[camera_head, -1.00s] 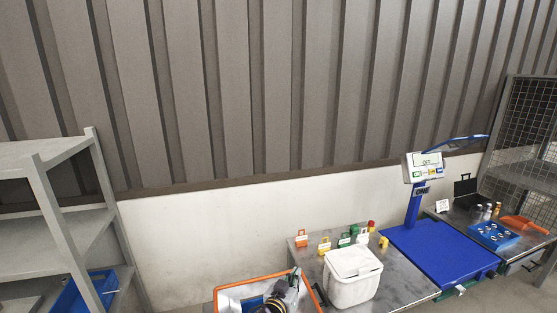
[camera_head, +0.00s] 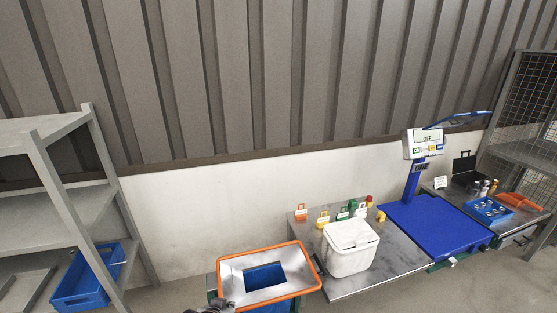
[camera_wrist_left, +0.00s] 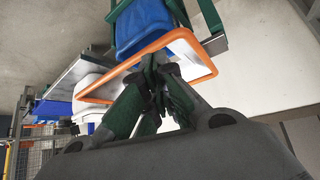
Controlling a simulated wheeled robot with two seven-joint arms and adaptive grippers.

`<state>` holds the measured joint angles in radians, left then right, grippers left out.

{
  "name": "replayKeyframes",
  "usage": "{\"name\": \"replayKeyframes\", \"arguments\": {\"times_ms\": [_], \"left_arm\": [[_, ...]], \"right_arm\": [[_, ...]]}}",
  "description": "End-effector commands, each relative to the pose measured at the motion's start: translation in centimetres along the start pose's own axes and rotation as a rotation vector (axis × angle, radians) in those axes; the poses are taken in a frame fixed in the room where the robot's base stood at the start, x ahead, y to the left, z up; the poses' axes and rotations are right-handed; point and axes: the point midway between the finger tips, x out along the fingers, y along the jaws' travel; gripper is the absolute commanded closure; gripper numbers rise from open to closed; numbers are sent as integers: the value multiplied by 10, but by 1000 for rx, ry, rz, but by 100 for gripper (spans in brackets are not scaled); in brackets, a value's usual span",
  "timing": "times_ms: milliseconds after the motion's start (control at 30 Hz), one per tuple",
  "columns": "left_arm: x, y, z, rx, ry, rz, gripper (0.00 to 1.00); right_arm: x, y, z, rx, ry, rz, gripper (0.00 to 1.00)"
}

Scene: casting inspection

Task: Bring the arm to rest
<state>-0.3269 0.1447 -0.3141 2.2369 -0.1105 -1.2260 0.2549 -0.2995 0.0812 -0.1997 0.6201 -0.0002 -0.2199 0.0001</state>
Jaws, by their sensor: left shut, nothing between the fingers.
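My left gripper (camera_wrist_left: 160,62) shows in the left wrist view with its green and dark fingers shut and nothing between them. In that view its fingertips overlap the orange-rimmed bin, and I cannot tell the gap between them. In the head view only a dark bit of my left arm end shows at the bottom edge, by the near left corner of the orange-rimmed bin (camera_head: 309,262). The bin has a metal top with a square opening, blue inside. My right gripper is in neither view.
A second table with a blue tray (camera_head: 487,211) stands right. A grey shelf (camera_head: 60,203) with a blue crate (camera_head: 88,283) stands left. Bare floor lies between shelf and bin.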

Motion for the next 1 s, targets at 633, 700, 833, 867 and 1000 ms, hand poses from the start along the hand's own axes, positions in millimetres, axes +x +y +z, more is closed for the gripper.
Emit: {"name": "replayKeyframes", "arguments": {"times_ms": [633,700,833,867,1000], "left_arm": [[-71,-56,96,61,-306,-24,100],[-76,-58,101,67,-325,-23,100],[-83,-62,109,73,-350,-23,100],[-85,-63,111,75,-357,-23,100],[-78,-64,116,78,-366,-22,100]], "right_arm": [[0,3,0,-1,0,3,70],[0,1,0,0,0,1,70],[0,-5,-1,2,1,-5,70],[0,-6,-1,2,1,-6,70],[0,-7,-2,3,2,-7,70]]}}
